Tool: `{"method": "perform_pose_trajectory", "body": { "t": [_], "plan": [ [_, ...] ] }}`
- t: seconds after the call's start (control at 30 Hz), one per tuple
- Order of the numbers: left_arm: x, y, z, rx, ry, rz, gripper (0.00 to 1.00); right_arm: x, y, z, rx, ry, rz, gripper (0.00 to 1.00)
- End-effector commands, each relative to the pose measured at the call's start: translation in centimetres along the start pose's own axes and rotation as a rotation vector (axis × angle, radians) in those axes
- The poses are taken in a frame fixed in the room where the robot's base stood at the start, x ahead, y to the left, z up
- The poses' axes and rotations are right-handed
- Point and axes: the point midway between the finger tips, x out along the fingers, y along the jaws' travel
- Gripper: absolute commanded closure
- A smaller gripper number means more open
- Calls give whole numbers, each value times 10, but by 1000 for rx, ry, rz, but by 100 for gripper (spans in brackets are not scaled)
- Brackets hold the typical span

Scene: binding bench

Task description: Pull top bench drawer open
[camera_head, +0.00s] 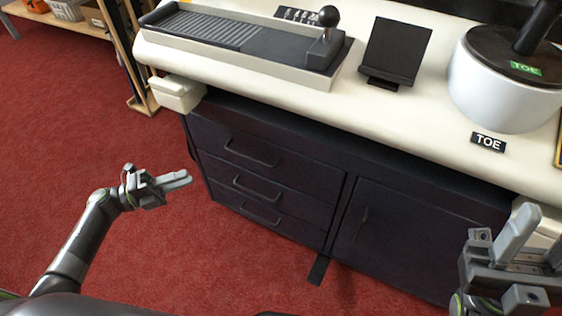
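The top drawer (291,167) is the uppermost of three dark drawers in the bench's left front. Its front looks flush with the cabinet. Its dark bar handle (250,154) is in plain view with nothing on it. My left gripper (190,177) is left of the drawers, over the red floor and apart from the handle. Its two pale fingers point right and lie close together, with nothing between them, so it looks shut. My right gripper (537,232) is at the lower right, far from the top drawer; its finger gap is not clear.
The pale benchtop (420,130) overhangs the drawers, with a pale block (177,93) at its left corner. Right of the drawers is a cabinet door (405,235). A lever machine (250,45), a dark stand (395,50) and a white pot (505,90) stand on top. Red floor lies clear at left.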

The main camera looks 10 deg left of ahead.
Motion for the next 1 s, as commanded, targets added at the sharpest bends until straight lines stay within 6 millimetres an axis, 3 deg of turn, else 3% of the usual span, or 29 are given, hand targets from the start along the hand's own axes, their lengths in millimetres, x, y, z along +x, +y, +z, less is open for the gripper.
{"method": "perform_pose_trajectory", "body": {
  "t": [0.13,0.27,0.8,1.0],
  "plan": [
    [3,2,-3,15,23,3,81,0,0,-9,-4,30,2,64],
    [19,0,-3,16,24,1,81,0,0,-9,-3,30,3,64],
    [134,2,-5,13,20,-1,81,-8,0,-8,9,43,19,64],
    [162,2,-5,14,20,1,81,-10,1,-8,15,48,24,64]
  ]
}}
